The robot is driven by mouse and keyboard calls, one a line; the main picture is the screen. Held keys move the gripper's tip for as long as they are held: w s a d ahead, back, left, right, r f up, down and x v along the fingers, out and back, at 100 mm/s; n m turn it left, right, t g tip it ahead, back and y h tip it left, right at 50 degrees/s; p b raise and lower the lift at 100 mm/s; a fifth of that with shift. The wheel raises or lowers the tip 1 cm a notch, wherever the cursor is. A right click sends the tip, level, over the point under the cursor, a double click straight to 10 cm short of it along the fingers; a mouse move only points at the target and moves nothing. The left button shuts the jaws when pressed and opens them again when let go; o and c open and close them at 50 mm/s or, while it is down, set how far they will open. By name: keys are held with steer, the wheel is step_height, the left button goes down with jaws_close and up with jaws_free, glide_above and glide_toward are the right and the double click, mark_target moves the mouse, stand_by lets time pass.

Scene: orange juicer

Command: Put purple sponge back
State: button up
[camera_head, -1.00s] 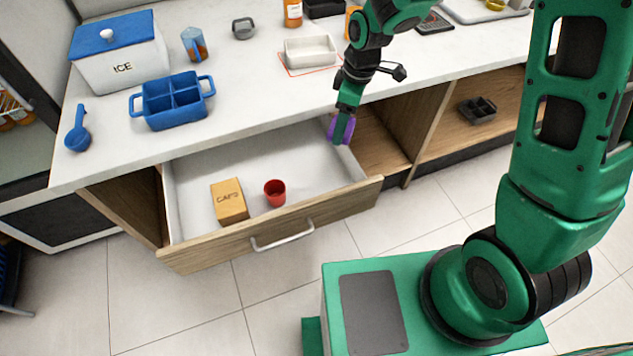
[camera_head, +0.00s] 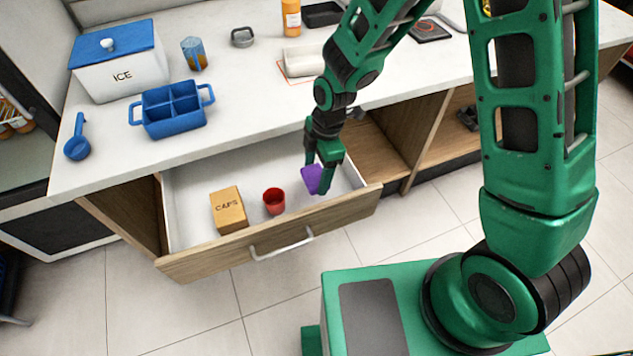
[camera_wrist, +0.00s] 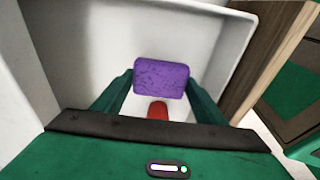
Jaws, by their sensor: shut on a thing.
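The purple sponge (camera_head: 313,180) is held between the fingers of my gripper (camera_head: 324,174), at the right end of the open drawer (camera_head: 275,235). In the wrist view the sponge (camera_wrist: 161,77) sits between the two green fingertips of my gripper (camera_wrist: 160,85), with the white drawer interior behind it. My gripper is shut on the sponge. I cannot tell whether the sponge touches the drawer floor.
A red cup (camera_head: 274,202) stands in the drawer just left of the sponge, and a CAPS box (camera_head: 229,210) is further left. The wooden drawer front is near. The counter edge lies above the drawer. A white tray (camera_head: 300,62) stands on the counter.

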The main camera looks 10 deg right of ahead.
mark_target(316, 183)
steer(key=shift+f, duration=2.3)
steer(key=shift+f, duration=0.1)
steer(key=o, duration=1.2)
steer(key=r, duration=0.4)
steer(key=d+r, duration=0.1)
steer(key=r, duration=0.7)
steer(key=shift+w+d, duration=0.25)
steer(key=shift+d, duration=0.1)
steer(key=shift+d+r, duration=0.1)
